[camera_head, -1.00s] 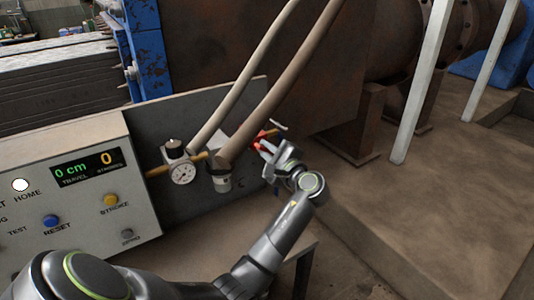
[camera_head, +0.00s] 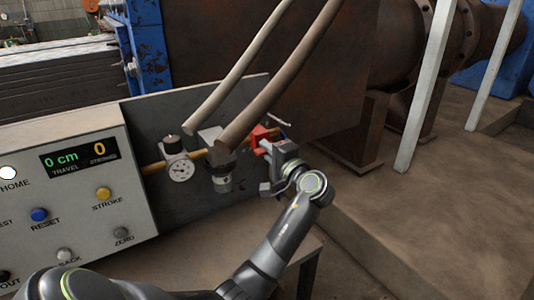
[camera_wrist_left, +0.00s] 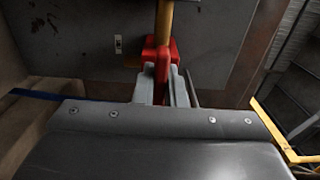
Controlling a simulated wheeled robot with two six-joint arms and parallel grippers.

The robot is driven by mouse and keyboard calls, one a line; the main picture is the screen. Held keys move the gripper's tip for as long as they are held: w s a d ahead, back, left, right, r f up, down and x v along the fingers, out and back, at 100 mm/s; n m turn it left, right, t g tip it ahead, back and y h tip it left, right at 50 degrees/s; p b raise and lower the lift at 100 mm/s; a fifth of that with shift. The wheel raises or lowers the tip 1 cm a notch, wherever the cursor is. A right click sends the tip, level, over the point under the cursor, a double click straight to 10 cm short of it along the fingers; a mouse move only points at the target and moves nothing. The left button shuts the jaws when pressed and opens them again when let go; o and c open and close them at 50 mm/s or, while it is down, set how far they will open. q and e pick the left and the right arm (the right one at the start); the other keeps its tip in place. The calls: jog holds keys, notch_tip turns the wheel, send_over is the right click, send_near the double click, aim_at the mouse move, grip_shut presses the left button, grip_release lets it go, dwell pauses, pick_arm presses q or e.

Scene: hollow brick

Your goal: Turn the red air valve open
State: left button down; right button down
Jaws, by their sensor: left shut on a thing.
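The red air valve (camera_head: 261,133) sits at the right end of a brass pipe on the grey panel. In the left wrist view, its red body (camera_wrist_left: 149,51) is straight ahead, with a red handle (camera_wrist_left: 161,75) extending toward me. My left gripper (camera_head: 266,147) is at the valve, its fingers closed on the handle. In the left wrist view, the fingers of my left gripper (camera_wrist_left: 162,90) flank the handle on both sides. Part of the handle is hidden between the fingers. My right gripper is not in view.
A pressure gauge (camera_head: 180,169) and a filter bowl (camera_head: 222,182) sit left of the valve on the pipe. Two hoses (camera_head: 270,95) rise across the panel. A control box (camera_head: 75,190) with a display reading 0 cm stands at left. Open floor lies at right.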

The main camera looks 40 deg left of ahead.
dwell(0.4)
pick_arm(q)
jog(key=c, duration=1.8)
grip_release()
jog(key=shift+c, duration=0.2)
jog(key=o, duration=0.4)
jog(key=shift+w, duration=0.15)
jog(key=shift+c, duration=0.2)
